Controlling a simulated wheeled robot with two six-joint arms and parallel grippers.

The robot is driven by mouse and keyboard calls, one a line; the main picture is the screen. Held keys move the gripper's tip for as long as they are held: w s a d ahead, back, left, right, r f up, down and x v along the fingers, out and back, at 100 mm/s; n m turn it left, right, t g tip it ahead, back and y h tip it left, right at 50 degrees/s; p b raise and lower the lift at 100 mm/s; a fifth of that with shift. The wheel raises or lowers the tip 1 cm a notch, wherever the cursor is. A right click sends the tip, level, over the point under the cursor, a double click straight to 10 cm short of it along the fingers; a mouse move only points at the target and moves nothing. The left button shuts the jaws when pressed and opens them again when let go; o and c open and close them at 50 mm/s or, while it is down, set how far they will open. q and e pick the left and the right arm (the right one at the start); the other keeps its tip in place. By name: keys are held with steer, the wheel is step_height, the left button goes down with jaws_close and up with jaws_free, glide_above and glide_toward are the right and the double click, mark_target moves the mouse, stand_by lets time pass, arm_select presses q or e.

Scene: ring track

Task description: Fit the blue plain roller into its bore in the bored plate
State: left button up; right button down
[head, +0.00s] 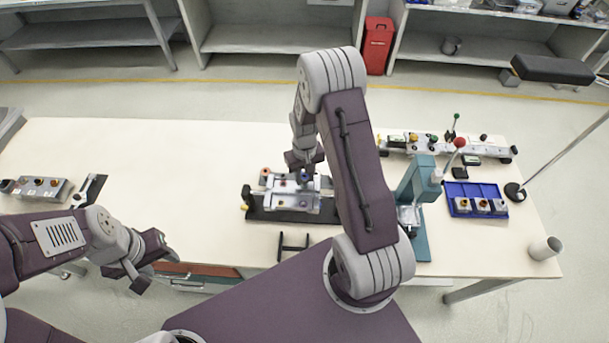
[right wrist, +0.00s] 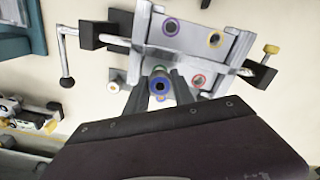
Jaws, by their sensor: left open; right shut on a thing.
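The bored plate (head: 297,204) is a pale metal block clamped in a dark fixture on the table. My right gripper (head: 304,168) is shut on the blue roller (head: 304,176), over the plate. My left gripper (head: 154,268) is open and empty by the table's front edge.
A teal press (head: 421,190) stands right of the fixture, beside a blue tray (head: 487,190) of small parts. A rail with knobs (head: 445,145) lies behind. A grey block with coloured parts (head: 40,189) lies far left.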

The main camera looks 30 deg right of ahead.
mark_target(303, 176)
steer(key=shift+f+b, duration=0.8)
steer(key=shift+f, duration=0.3)
steer(key=c, duration=1.2)
jaws_free()
steer(key=shift+c, duration=0.2)
steer(key=shift+o, duration=1.2)
steer(key=shift+a, duration=0.1)
steer(key=shift+r, duration=0.1)
step_height(303, 176, up, 9)
steer(key=shift+f+b, duration=0.15)
steer(key=shift+b, duration=0.6)
steer(key=shift+a, duration=0.1)
steer(key=shift+w, duration=0.1)
